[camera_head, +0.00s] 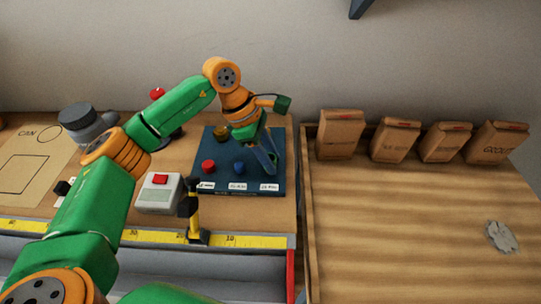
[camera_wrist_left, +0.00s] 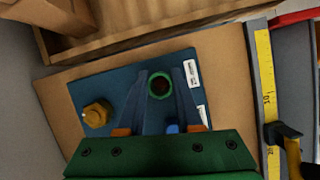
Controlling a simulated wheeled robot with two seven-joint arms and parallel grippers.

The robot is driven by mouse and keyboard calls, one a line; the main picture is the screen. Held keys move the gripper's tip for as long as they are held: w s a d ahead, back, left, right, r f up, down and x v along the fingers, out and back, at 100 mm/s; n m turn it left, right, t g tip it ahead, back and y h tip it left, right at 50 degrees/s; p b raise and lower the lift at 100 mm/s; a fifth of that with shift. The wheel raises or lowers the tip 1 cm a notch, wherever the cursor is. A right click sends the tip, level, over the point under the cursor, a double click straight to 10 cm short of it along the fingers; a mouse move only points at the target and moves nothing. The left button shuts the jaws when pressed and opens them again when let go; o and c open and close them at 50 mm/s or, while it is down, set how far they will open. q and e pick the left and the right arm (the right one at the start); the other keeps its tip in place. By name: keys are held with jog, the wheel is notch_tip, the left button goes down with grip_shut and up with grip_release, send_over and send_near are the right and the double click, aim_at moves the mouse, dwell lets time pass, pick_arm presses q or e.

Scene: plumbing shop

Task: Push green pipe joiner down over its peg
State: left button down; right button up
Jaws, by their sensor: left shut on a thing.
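The green pipe joiner (camera_wrist_left: 161,75) is a ring seen from above in the left wrist view, with a dark round hole. My left gripper (camera_wrist_left: 160,84) is shut on it, one finger on each side. In the head view my left gripper (camera_head: 271,166) points down over the right part of the blue board (camera_head: 215,146), and the joiner is hidden there. The board also shows in the left wrist view (camera_wrist_left: 128,81). I cannot tell how far the joiner sits over its peg. My right gripper is not in view.
A red piece (camera_head: 208,166), a blue piece (camera_head: 239,168) and a yellow piece (camera_head: 249,128) stand on the board. A white box with a red button (camera_head: 158,192) is to its left. A walled wooden tray (camera_head: 410,220) with several brown bags is to the right.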

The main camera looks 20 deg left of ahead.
pick_arm(q)
jog(key=shift+f, duration=0.35)
jog(key=c, duration=0.5)
grip_release()
jog(key=b+v, duration=0.1)
jog(key=v, duration=0.6)
jog(key=shift+s, duration=0.1)
